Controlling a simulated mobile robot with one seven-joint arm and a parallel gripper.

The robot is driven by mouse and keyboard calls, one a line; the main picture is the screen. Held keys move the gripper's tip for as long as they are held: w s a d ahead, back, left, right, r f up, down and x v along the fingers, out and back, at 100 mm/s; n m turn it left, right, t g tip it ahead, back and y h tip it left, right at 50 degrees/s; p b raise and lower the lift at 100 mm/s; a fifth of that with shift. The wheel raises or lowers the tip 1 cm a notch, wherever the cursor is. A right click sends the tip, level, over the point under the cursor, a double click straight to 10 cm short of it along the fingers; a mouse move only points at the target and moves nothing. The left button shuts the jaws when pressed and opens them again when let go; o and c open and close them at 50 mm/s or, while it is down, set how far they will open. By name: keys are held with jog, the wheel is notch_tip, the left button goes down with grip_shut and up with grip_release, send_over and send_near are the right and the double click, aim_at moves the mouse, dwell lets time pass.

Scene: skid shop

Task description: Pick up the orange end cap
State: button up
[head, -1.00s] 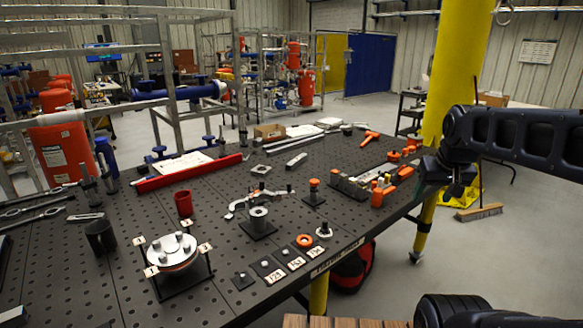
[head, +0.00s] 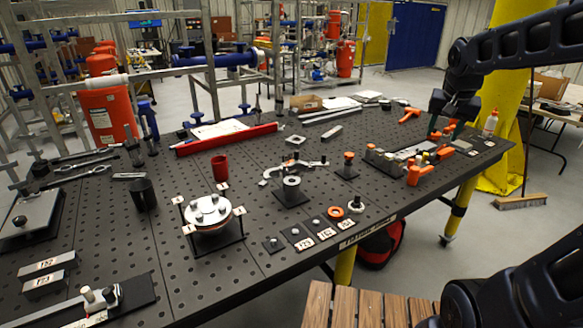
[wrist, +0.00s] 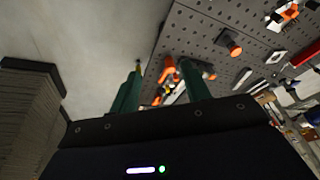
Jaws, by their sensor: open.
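I cannot tell for sure which orange piece is the end cap. An orange ring (head: 335,212) lies flat near the table's front edge. An orange-topped piece (head: 348,156) stands on a black base, and it also shows in the wrist view (wrist: 230,43). Several orange parts, one of them at the right (head: 416,174), sit in and beside a long fixture. My gripper (head: 446,127) is above the table's right end, behind that fixture. In the wrist view my green fingers (wrist: 160,82) are apart with orange parts beyond and between them. Nothing appears held.
The black perforated table (head: 235,285) carries a red bar (head: 228,139), a red cup (head: 219,166), a round flanged part (head: 209,211) and tools. An orange T-shaped piece (head: 410,114) and a bottle (head: 490,122) are near my gripper.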

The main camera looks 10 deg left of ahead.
jog(key=w+a+m, duration=0.2)
jog(key=w+a, duration=0.7)
jog(key=w, duration=0.2)
jog(key=m+h, duration=0.2)
jog(key=m, duration=0.3)
send_over(291, 161)
jog(key=s+a, duration=0.2)
jog(key=s, duration=0.1)
notch_tip(291, 161, down, 22)
jog(key=x, duration=1)
jog(key=shift+s+f, duration=0.1)
jog(key=shift+f, duration=0.05)
jog(key=shift+c, duration=0.2)
grip_shut()
